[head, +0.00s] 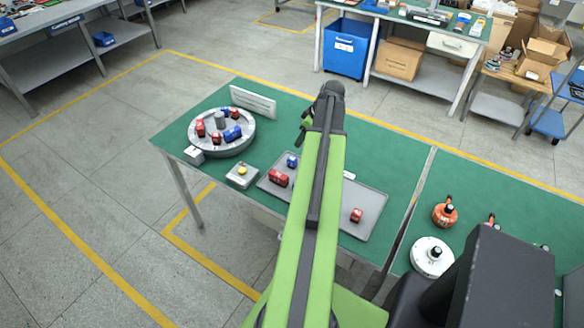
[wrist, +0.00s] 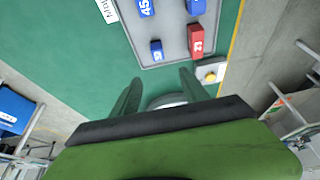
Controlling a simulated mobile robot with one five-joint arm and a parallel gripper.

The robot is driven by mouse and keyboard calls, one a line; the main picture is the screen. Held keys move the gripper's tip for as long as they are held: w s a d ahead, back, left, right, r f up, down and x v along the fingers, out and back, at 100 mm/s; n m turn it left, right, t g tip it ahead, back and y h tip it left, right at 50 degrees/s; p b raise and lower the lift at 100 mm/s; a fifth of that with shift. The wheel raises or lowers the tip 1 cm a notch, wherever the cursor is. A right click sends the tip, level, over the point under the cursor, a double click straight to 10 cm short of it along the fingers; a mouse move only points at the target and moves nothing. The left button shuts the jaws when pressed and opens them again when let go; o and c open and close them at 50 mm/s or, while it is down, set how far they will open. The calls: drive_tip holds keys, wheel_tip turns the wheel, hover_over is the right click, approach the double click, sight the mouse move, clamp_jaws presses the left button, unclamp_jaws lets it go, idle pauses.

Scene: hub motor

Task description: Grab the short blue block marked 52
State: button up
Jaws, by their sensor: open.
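A short blue block (wrist: 156,50) stands on the grey tray (wrist: 168,57) near its edge. Its white mark is small and reads roughly as 52. The same block shows in the head view (head: 292,161). A longer red block (wrist: 195,40) marked 23 lies beside it, also seen in the head view (head: 278,177). My gripper (wrist: 160,88) is open and empty, with its two fingers apart. In the wrist view the short blue block lies beyond the fingertips, apart from them. In the head view my gripper (head: 305,126) is above the green table, and my arm hides part of the tray.
Another blue block (wrist: 145,8) marked 45 and a blue block (wrist: 195,6) lie farther on the tray. A box with a yellow button (head: 242,173) stands left of the tray. A round grey hub (head: 230,150) holds several red and blue blocks. A white sign (head: 253,102) stands behind.

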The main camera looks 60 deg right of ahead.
drive_tip(key=b, duration=0.9)
approach(292, 159)
drive_tip(key=x, duration=0.5)
drive_tip(key=shift+w+f, duration=0.1)
drive_tip(key=shift+w, duration=0.25)
drive_tip(key=b+x, duration=0.2)
drive_tip(key=s+b+x, duration=0.1)
drive_tip(key=b+x, duration=0.1)
drive_tip(key=shift+w+d+f+b, duration=0.15)
drive_tip(key=shift+f+b, duration=0.2)
drive_tip(key=shift+f, duration=0.1)
drive_tip(key=shift+w+f, duration=0.15)
drive_tip(key=shift+f, duration=0.1)
drive_tip(key=shift+r, duration=0.2)
drive_tip(key=shift+c, duration=0.4)
clamp_jaws()
